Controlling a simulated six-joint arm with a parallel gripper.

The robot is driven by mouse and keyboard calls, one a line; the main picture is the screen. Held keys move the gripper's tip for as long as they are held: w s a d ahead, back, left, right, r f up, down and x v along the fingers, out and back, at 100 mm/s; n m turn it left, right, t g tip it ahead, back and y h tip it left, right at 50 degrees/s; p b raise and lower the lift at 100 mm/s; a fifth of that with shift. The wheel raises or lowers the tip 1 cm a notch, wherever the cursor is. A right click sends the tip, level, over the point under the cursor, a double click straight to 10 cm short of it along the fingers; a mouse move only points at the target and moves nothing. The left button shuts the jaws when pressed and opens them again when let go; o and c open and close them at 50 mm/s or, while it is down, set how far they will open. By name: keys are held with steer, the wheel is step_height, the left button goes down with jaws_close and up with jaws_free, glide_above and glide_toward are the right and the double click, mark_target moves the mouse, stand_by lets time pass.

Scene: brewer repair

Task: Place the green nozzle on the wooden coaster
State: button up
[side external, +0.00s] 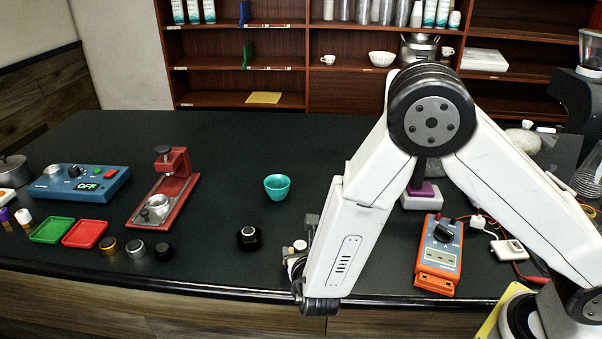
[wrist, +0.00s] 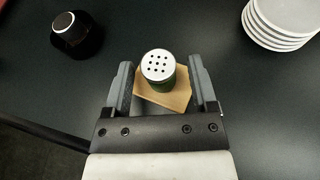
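The green nozzle (wrist: 158,67) has a pale round top with several dark holes and a green body below it. In the wrist view it looks upright over the wooden coaster (wrist: 180,98), a light tan angular piece on the dark counter, and seems to stand on it. My gripper (wrist: 163,78) is open. Its two grey fingers are on either side of the nozzle, with a visible gap on each side. In the side view my gripper (side external: 302,262) is low by the front edge, and my arm hides most of the nozzle and coaster.
A dark cup-like part (wrist: 76,32) stands left of the coaster and shows in the side view (side external: 249,238). A stack of white discs (wrist: 282,22) is at upper right in the wrist view. A teal cup (side external: 277,186) stands farther back. An orange meter (side external: 438,255) lies right of my arm.

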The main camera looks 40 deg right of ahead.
steer(key=shift+r, duration=0.1)
steer(key=shift+r, duration=0.1)
steer(key=shift+s+a+r, duration=0.15)
steer(key=shift+s+a, duration=0.15)
steer(key=shift+s, duration=0.05)
steer(key=v, duration=1.1)
steer(key=shift+d, duration=0.15)
stand_by(0.4)
